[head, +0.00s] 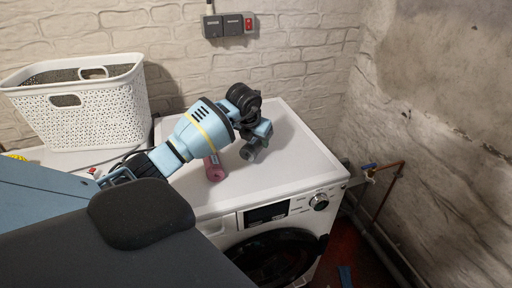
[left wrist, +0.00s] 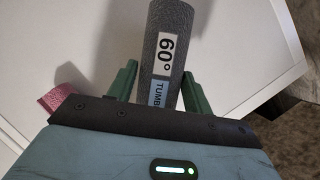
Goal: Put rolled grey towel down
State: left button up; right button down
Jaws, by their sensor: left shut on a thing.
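The rolled grey towel (head: 249,153) is over the white top of the washing machine (head: 290,165). In the left wrist view the towel (left wrist: 172,25) shows a "60°" label and a blue label whose text is partly hidden. My left gripper (head: 258,138) is shut on it, with a green finger on each side in the left wrist view (left wrist: 160,75). I cannot tell whether the towel touches the machine's top. A rolled pink towel (head: 215,173) lies on the machine to the left of the grey one. My right gripper is not in view.
A white laundry basket (head: 85,115) stands at the left on a white surface. The top's right part is clear. A brick wall with sockets (head: 230,25) is behind. Pipes (head: 385,180) run along the right wall.

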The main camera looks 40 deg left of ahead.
pick_arm(q)
notch_tip(320, 180, down, 3)
jog(key=shift+f, duration=0.15)
jog(key=shift+w+f, duration=0.1)
jog(key=shift+f, duration=0.1)
jog(key=o, duration=1)
